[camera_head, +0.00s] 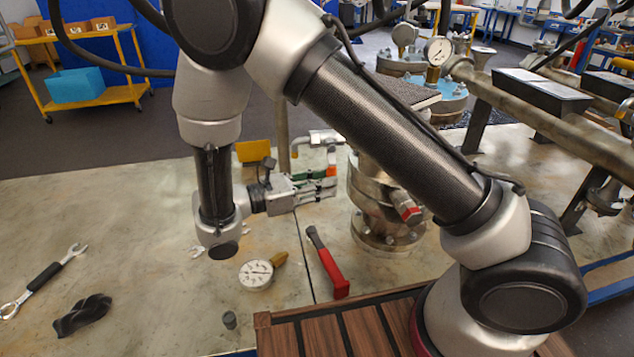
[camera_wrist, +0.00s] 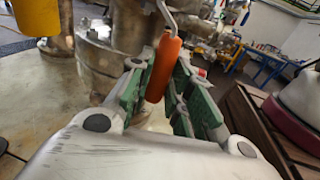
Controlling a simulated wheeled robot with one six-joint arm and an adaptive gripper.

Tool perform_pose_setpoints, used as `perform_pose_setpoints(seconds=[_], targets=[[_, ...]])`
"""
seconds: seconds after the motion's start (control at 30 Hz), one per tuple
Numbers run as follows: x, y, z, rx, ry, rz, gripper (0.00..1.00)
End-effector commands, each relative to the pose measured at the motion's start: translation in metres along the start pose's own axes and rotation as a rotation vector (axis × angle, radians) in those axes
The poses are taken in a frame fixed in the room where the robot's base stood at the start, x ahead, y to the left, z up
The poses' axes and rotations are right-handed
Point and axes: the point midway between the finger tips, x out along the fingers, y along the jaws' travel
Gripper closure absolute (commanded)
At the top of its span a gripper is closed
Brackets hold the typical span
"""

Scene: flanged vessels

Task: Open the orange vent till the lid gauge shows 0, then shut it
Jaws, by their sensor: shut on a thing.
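The orange vent handle (camera_wrist: 162,68), on a bent grey rod, stands between the green finger pads of my gripper (camera_wrist: 160,85) in the wrist view. In the head view my gripper (camera_head: 318,184) is shut on it beside the steel flanged vessel (camera_head: 386,225); the handle is mostly hidden there by the fingers. The vessel also shows in the wrist view (camera_wrist: 100,65). My arm covers the vessel's top, so no gauge on its lid can be read. A dial gauge (camera_head: 437,51) stands on a blue-flanged vessel behind; its reading is too small to tell.
A red-ended fitting (camera_head: 408,210) sticks out of the vessel.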

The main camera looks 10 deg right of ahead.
Motion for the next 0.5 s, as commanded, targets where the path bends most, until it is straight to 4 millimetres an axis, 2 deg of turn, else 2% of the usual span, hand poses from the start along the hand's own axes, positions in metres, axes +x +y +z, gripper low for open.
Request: perform_pose_setpoints(seconds=[0.5], targets=[[0.0052, -0.0007, -0.0009, -0.013, -0.064, 0.001, 1.00]])
